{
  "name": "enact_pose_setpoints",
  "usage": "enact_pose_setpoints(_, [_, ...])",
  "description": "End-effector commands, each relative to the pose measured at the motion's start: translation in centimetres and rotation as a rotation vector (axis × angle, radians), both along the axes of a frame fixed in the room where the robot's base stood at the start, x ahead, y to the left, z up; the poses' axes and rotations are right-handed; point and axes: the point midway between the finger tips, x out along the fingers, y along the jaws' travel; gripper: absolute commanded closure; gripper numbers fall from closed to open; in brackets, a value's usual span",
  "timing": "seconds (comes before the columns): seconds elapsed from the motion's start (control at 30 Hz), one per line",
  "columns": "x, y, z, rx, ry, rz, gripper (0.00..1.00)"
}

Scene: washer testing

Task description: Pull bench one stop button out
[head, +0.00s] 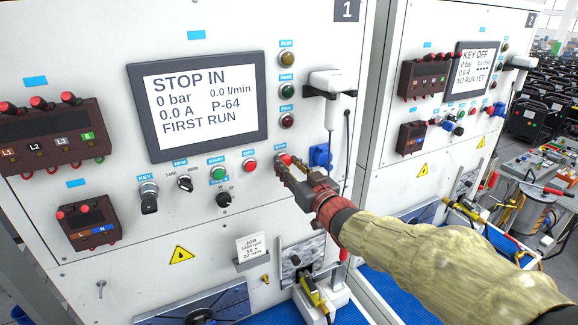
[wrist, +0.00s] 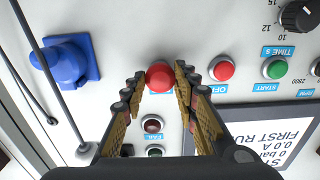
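The bench one stop button is a red mushroom knob (head: 284,159) at the right end of the row of controls on the panel marked 1. In the wrist view the knob (wrist: 160,77) sits between my two fingertips. My gripper (head: 287,168) reaches in from the right at the panel. In the wrist view my gripper (wrist: 160,75) is parted, one finger on each side of the knob, with a narrow gap seeming to show at each side. The bench one screen (head: 200,105) reads STOP IN, 0 bar, 0.0 A, P-64, FIRST RUN.
A red OFF button (head: 249,165) and a green START button (head: 218,173) are left of the stop button. A blue socket (head: 320,156) is close on its right. A hanging white handset (head: 332,85) and its cable are above right. Bench two (head: 455,110) stands further right.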

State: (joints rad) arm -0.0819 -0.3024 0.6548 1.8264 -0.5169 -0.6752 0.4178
Motion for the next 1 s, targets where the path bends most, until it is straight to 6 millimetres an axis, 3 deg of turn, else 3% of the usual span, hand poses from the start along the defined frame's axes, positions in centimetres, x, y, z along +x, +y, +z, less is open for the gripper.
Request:
enact_pose_setpoints(0.43, [-0.01, 0.03, -0.01, 0.000, 0.000, 0.001, 1.00])
enact_pose_setpoints(0.83, [-0.10, -0.01, -0.04, 0.000, 0.000, 0.000, 1.00])
enact_pose_setpoints(1.0, [-0.99, -0.37, -0.20, -0.001, -0.002, 0.001, 1.00])
